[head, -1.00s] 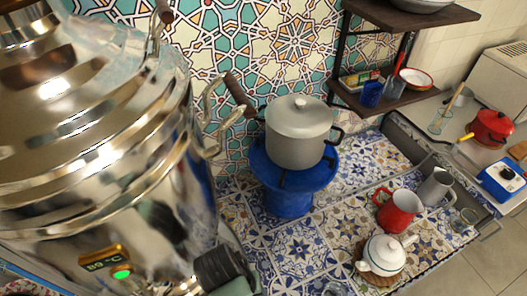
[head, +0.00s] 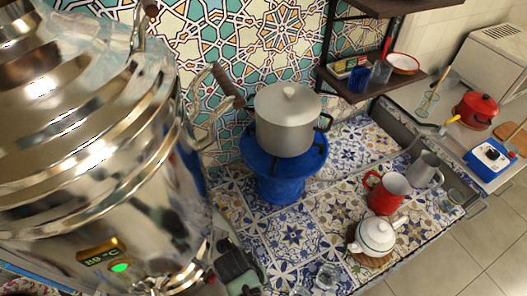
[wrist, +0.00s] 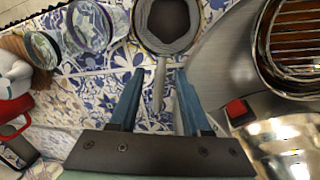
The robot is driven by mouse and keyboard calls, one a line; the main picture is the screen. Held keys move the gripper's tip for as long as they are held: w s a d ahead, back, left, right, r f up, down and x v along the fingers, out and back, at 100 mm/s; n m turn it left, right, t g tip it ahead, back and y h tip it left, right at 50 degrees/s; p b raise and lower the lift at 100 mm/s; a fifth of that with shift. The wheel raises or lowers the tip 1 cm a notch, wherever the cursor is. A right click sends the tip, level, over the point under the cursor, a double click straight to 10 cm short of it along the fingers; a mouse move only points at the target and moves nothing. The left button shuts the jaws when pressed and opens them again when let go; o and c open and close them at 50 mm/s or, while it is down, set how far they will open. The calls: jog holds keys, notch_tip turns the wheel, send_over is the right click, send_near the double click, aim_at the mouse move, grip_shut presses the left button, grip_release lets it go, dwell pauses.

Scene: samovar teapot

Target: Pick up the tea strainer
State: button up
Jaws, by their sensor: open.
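The tea strainer (wrist: 168,24) shows at the top middle of the wrist view, a dark round bowl with a pale rim. Its thin handle (wrist: 159,88) points down between the blue fingers of my gripper (wrist: 160,74). The fingers are apart, one on each side of the handle, and the bowl is beyond their tips. I cannot tell how far the fingers are above the handle. In the head view my gripper (head: 245,284) is low beside the samovar (head: 85,150); the strainer cannot be made out there.
Glasses (wrist: 88,25) stand left of the strainer on the tiled counter (head: 295,225). The samovar base with a red switch (wrist: 239,111) is close on the right. A white teapot (head: 375,236), red pitcher (head: 388,196) and blue stand (head: 278,185) with a pot (head: 288,122) are farther off.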

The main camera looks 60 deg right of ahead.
grip_shut()
jog(key=shift+r, duration=0.15)
dwell(0.4)
